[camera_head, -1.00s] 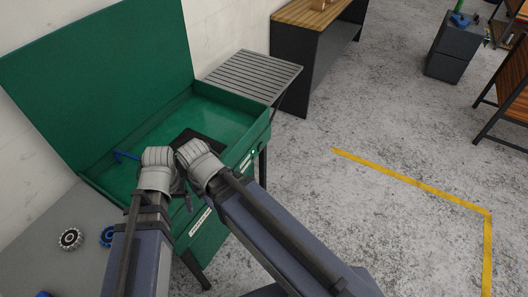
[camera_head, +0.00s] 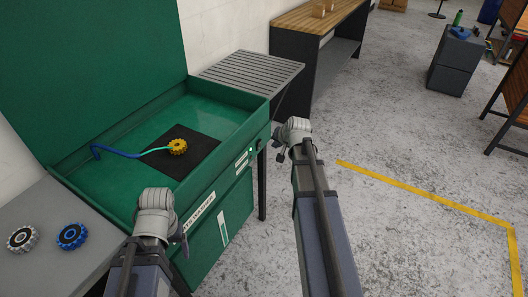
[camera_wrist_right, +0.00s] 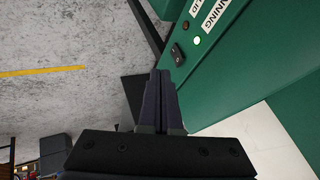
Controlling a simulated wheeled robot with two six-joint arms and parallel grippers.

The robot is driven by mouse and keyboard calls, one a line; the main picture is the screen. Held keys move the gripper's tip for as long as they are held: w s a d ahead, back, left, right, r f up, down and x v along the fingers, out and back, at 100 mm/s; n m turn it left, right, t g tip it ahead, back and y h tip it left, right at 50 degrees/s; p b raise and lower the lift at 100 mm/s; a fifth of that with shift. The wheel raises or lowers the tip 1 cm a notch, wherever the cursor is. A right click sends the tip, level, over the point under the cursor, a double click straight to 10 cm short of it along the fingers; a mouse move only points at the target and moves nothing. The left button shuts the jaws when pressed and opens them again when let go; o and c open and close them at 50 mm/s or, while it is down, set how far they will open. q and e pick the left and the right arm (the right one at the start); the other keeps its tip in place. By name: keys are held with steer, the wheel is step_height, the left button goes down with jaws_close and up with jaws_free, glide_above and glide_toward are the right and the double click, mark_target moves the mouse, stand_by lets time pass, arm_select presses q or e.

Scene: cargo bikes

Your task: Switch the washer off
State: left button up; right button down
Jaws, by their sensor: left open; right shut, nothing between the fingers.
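The green washer (camera_head: 215,104) stands at the left with its lid (camera_head: 95,70) raised. Its front carries a black rocker switch (camera_wrist_right: 177,54) beside a lit green lamp (camera_wrist_right: 197,40) and a second, reddish lamp (camera_wrist_right: 185,25) near the lettering "RUNNING" and "LID". My right gripper (camera_head: 282,148) is off the washer's right front corner, shut and empty. In the right wrist view its fingertips (camera_wrist_right: 160,73) are close to the switch, just left of it; contact is not clear. My left gripper (camera_head: 180,238) is open by the washer's front, its fingers mostly hidden.
A yellow sprocket (camera_head: 178,147) sits on a black mat (camera_head: 194,160) in the basin, with a blue hose (camera_head: 120,154) touching it. White and blue sprockets (camera_head: 72,236) lie on a grey table (camera_head: 45,200). A slatted rack (camera_head: 250,72) adjoins the washer. Open floor lies right.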

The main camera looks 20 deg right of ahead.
steer(key=shift+w+d+f, duration=0.1)
steer(key=shift+d, duration=0.65)
steer(key=b, duration=0.7)
glide_toward(260, 144)
steer(key=x, duration=0.6)
steer(key=shift+s+d+f, duration=0.25)
steer(key=shift+f, duration=0.15)
steer(key=shift+w+a+r, duration=0.15)
steer(key=shift+w, duration=0.15)
steer(key=shift+r, duration=0.15)
